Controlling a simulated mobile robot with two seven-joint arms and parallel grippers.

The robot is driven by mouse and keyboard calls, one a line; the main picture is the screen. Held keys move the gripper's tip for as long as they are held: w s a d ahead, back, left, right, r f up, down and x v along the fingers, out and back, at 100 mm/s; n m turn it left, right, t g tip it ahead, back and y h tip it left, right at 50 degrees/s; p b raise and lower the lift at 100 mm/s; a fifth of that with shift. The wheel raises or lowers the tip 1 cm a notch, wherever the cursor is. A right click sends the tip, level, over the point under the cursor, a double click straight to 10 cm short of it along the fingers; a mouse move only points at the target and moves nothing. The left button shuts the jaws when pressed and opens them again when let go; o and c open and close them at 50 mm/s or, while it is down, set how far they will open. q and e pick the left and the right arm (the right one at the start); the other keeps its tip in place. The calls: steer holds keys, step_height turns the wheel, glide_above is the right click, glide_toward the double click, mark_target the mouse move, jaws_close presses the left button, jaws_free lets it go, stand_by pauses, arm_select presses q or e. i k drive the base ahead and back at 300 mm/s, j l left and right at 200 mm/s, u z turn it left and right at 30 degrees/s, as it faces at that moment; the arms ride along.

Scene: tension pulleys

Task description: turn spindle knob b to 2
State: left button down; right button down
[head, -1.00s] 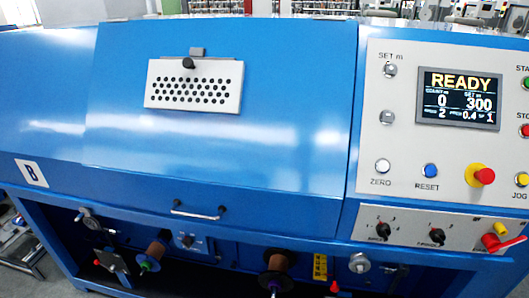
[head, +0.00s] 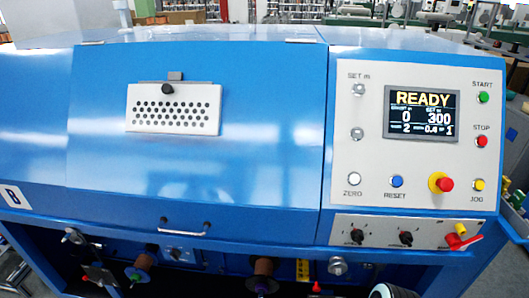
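The lower strip panel (head: 380,233) on the right of the blue machine carries two small black rotary knobs, a left one (head: 357,237) and a right one (head: 405,238). Small marks surround them, but their labels are too small to read. A small plate with a dark knob (head: 175,254) also sits in the open bay below the hood. I cannot tell which knob is spindle knob b or what each points at.
The control panel display (head: 421,114) reads READY, 0 and 300. A red stop knob (head: 445,184) and a red lever (head: 464,243) project at the right. The hood handle (head: 185,229) and bobbins (head: 263,266) stand out lower down. A rounded white-and-dark part (head: 395,291) shows at the bottom edge.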

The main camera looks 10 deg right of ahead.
mark_target(406, 237)
steer(key=z, duration=1.6)
